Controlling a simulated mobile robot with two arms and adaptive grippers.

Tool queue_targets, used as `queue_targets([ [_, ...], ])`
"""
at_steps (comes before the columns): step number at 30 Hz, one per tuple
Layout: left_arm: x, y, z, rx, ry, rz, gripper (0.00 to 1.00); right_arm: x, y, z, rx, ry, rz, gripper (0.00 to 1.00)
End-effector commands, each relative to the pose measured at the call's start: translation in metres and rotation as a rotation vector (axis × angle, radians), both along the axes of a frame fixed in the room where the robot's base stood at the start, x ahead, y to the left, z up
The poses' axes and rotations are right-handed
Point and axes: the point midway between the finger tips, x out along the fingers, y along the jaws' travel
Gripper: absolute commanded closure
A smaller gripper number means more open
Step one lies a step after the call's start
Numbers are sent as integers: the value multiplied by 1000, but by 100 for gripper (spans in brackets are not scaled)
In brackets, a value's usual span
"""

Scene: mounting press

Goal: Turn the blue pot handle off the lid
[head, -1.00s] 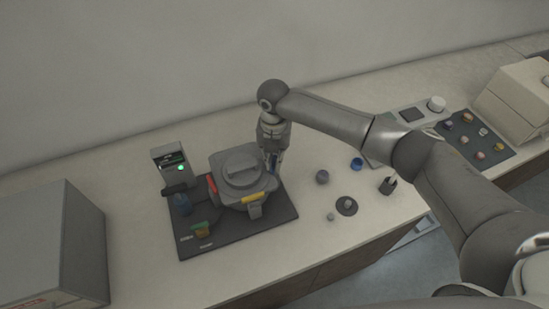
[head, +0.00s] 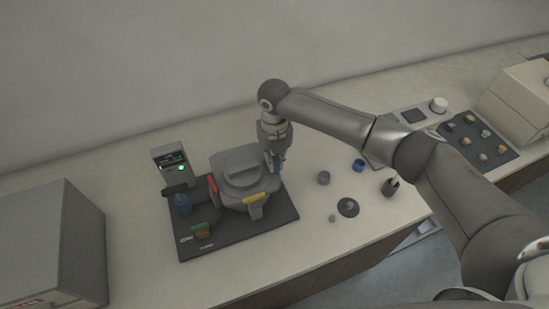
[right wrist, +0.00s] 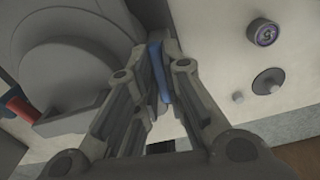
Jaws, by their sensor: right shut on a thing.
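The grey round pot with its lid (head: 240,171) stands on the dark mat; part of it also shows at the left of the right wrist view (right wrist: 82,58). The blue handle (head: 276,164) is at the pot's right side. My right gripper (head: 277,168) points down beside the pot, shut on the blue handle, which shows between its fingers in the right wrist view (right wrist: 159,72). The handle's lower part is hidden by the fingers. A red handle (head: 212,188) and a yellow handle (head: 254,198) are on the pot's other sides. My left gripper is not in view.
A small device with a green light (head: 172,165) stands behind the mat (head: 225,236). A grey box (head: 50,240) stands at left.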

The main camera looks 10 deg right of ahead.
Motion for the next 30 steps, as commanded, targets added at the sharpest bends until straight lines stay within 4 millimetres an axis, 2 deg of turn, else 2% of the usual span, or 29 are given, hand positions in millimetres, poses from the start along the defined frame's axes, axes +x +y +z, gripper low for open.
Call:
queue_targets([
  [5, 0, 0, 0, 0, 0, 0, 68, 3, 0, 4, 2, -8, -2, 100],
  [6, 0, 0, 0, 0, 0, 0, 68, 3, 0, 4, 2, -8, -2, 87],
  [11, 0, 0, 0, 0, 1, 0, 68, 2, 0, 3, 2, -5, -2, 68],
  [22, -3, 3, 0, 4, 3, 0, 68, 1, 0, 5, 0, -3, -2, 68],
  [26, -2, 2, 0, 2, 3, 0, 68, 2, 0, 23, 1, -5, 0, 68],
  [30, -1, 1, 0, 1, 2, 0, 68, 2, 0, 53, 2, -8, -1, 68],
])
